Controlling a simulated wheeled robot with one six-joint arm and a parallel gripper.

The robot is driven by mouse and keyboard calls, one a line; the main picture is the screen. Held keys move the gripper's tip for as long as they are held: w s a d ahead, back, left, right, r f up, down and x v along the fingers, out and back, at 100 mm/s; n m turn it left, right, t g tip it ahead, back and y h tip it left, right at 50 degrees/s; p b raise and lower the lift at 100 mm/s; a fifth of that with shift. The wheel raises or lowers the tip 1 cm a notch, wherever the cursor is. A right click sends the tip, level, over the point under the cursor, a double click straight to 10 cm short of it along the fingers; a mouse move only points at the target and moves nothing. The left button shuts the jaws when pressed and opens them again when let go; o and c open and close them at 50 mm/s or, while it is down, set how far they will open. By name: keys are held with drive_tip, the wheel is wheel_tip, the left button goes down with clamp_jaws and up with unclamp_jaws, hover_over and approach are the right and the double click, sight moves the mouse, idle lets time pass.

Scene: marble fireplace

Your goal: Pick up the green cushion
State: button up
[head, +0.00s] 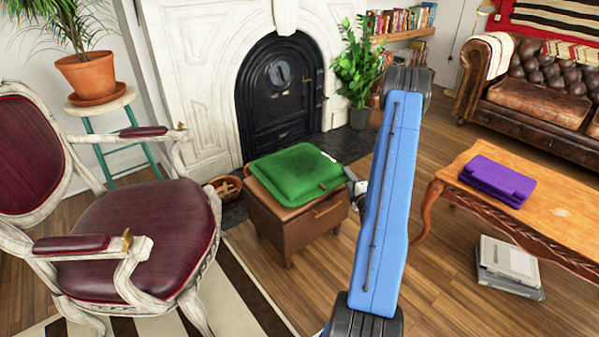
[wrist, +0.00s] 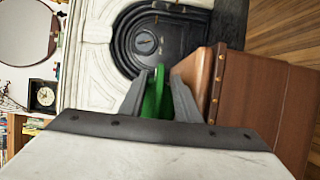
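The green cushion (head: 297,172) lies flat on top of a brown wooden box (head: 300,222) in front of the fireplace. My gripper (head: 354,183) is at the cushion's right edge in the head view, partly hidden behind my blue arm. In the wrist view, which is turned on its side, my gripper (wrist: 159,82) is open, with one finger on each side of the cushion's edge (wrist: 157,92). The box (wrist: 255,100) is beside the right finger. The fingers hide much of the cushion there, and contact with it is hard to tell.
A burgundy armchair (head: 140,235) stands at left. A wooden table (head: 562,208) with a purple folded item (head: 497,181) is at right, with books (head: 508,262) on the floor below. A potted plant (head: 358,75) stands behind. Floor between box and table is clear.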

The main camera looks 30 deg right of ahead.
sight(338, 163)
drive_tip(key=shift+x, duration=2.7)
drive_tip(key=shift+a, duration=0.1)
clamp_jaws()
